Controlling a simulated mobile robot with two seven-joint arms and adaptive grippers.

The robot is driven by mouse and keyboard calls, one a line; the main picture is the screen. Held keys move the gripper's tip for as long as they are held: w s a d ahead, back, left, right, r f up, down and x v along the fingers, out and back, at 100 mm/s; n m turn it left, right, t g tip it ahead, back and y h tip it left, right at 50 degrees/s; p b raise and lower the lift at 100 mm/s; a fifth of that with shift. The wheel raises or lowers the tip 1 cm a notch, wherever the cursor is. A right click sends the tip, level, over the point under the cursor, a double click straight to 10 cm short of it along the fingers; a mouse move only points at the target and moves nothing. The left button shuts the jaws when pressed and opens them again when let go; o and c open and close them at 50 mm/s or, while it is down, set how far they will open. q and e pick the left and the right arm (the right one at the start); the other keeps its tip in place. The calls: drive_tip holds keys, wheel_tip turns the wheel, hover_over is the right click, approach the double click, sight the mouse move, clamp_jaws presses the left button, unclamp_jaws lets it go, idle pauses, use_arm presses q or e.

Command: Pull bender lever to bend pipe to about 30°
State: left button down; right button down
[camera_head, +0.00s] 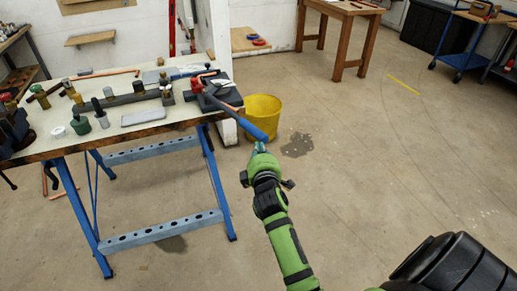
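The pipe bender (212,95) sits at the right end of the workbench, with red and dark parts. Its lever, with a long blue handle (240,122), sticks out past the bench edge and slopes down to the lower right. My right gripper (261,147) is at the free end of this handle, reaching up from below, and seems to touch it. Its fingers are small and partly hidden, so whether they are closed around the handle does not show. The pipe's bend angle cannot be read at this size. My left gripper is not in view.
The bench top (150,130) carries fittings, tools and a grey block (143,117). Its blue trestle legs (219,185) stand left of my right arm. A yellow bucket (262,113) stands behind the handle. A wooden table (343,20) is farther back. Open floor lies to the right.

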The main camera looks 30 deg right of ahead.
drive_tip(key=d+n+y+p, duration=0.1)
drive_tip(key=d+p, duration=0.2)
drive_tip(key=d, duration=1)
drive_tip(key=shift+s+r+t, duration=0.2)
drive_tip(key=shift+s+t, duration=0.1)
drive_tip(key=shift+s, duration=0.1)
drive_tip(key=shift+d, duration=0.1)
